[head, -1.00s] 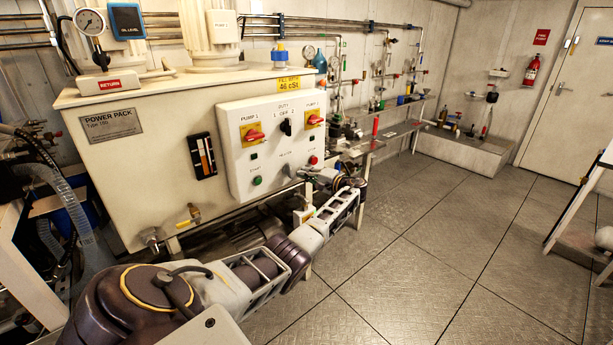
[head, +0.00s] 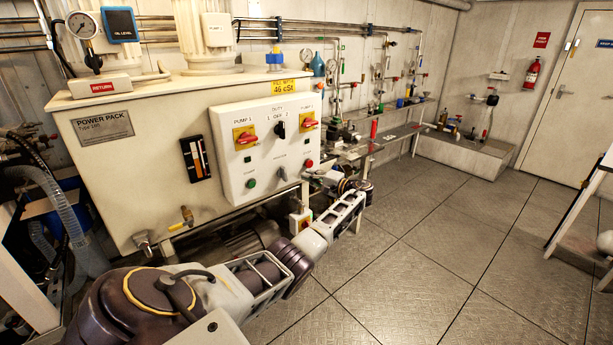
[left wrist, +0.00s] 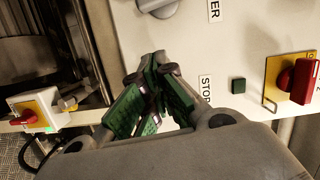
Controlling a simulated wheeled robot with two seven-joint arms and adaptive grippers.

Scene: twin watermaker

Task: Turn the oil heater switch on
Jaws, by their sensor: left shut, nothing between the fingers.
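The grey heater switch (head: 282,174) is a knob low on the white control panel (head: 232,182) of the power pack. It also shows as a grey knob (left wrist: 158,7) at the top edge of the left wrist view, beside a label ending in "ER". My left gripper (head: 308,177) is at the panel's lower right corner, just right of the knob. In the left wrist view its green-padded fingers (left wrist: 155,75) are shut and empty. The fingertips point at the knob with a small gap in the picture; their depth to the panel is unclear. My right gripper is out of view.
Red pump switches on yellow plates (head: 244,138) (head: 308,121) and a black duty selector (head: 280,129) sit higher on the panel. A small red-and-yellow switch box (head: 300,222) is below. Benches with pipes stand behind.

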